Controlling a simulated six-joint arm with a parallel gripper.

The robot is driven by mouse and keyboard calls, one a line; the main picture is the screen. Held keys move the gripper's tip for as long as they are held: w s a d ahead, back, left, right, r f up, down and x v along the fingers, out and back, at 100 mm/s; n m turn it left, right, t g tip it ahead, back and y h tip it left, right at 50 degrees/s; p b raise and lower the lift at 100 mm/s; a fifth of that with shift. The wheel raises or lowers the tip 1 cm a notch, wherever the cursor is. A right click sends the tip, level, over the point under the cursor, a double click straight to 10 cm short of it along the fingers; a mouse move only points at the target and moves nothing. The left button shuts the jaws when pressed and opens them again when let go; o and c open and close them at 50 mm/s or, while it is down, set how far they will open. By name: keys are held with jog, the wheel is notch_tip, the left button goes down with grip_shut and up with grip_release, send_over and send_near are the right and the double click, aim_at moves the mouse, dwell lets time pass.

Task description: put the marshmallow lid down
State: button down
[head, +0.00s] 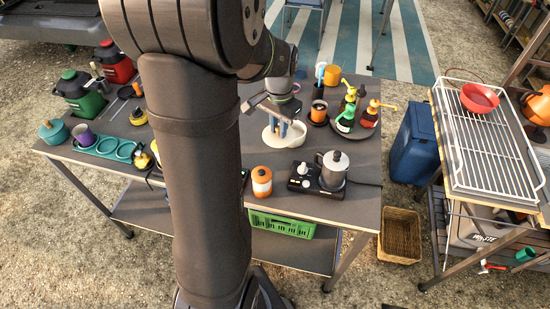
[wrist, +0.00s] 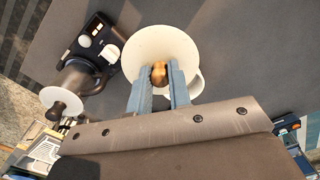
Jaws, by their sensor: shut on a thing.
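The lid is a round white disc (wrist: 150,38) with a wooden-coloured knob (wrist: 159,74) in the wrist view. My gripper (wrist: 158,88) has its two blue-grey fingers shut on that knob. In the head view my gripper (head: 279,130) is over the middle of the table, at a white vessel (head: 296,136). A white loop like a mug handle (wrist: 196,84) shows beside the lid in the wrist view. I cannot tell whether the lid touches the vessel or is held above it.
A metal pot (head: 334,168) stands on a black hotplate (head: 305,181), in front and right of my gripper. An orange jar (head: 262,183) stands near the front edge. Pump bottles (head: 346,119) on a tray are at the right.

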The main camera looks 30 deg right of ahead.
aim_at(273, 137)
jog(key=shift+n, duration=0.3)
jog(key=f, duration=0.2)
jog(key=a+f, duration=0.1)
jog(key=f, duration=0.3)
jog(key=shift+w+a, duration=0.25)
jog(key=shift+a, duration=0.05)
jog(key=shift+f, duration=2.3)
jog(key=c, duration=1.3)
grip_release()
jog(key=shift+f, duration=0.15)
notch_tip(273, 137, up, 12)
jog(key=shift+r, duration=0.2)
jog(key=shift+f, duration=0.1)
